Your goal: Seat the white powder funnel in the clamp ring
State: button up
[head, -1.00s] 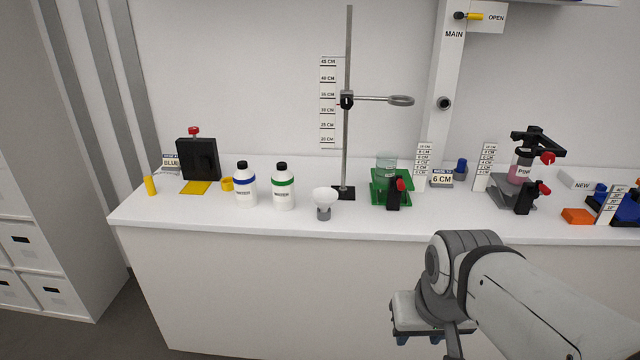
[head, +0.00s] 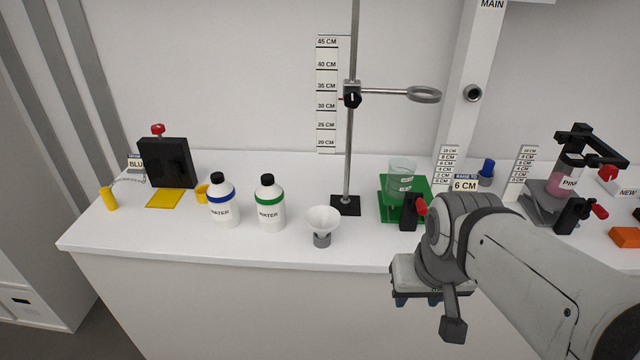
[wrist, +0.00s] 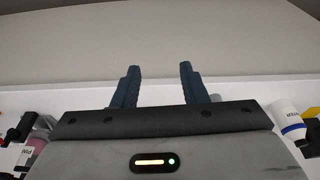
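The white powder funnel (head: 323,222) stands upright on the bench near its front edge, its grey stem part down. The clamp ring (head: 424,94) is empty and sticks out to the right from the retort stand's rod (head: 349,150), a little above the 30 CM mark by the scale (head: 327,95). My gripper (head: 415,300) hangs in front of the bench, below and right of the funnel, and holds nothing. In the wrist view its two blue fingers (wrist: 158,85) stand apart with only plain surface between them.
Two water bottles, blue-banded (head: 222,205) and green-banded (head: 269,207), stand left of the funnel. A beaker (head: 401,178) on a green jack (head: 388,212) stands below the ring. A pink jar (head: 565,175) is at the right. Bench between funnel and stand is clear.

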jog(key=shift+d, duration=0.15)
jog(key=n+t+h+p, duration=0.3)
jog(key=n+h, duration=0.3)
jog(key=n, duration=0.9)
send_over(327, 229)
jog(key=s+d, duration=0.6)
jog(key=s, duration=0.2)
notch_tip(327, 229, down, 3)
jog(key=w+a+f+n+t, duration=0.1)
jog(key=a+n, duration=0.1)
jog(key=a, duration=0.1)
jog(key=w+a+f+n+t, duration=0.1)
jog(key=w+a+n, duration=0.1)
jog(key=a, duration=0.1)
jog(key=w+a+n+t, duration=0.1)
jog(key=w+a+n, duration=0.1)
jog(key=a, duration=0.1)
jog(key=shift+f, duration=0.4)
jog(key=p+x, duration=0.1)
jog(key=x, duration=0.6)
jog(key=shift+w+f+p, duration=0.3)
jog(key=shift+f+p, duration=0.1)
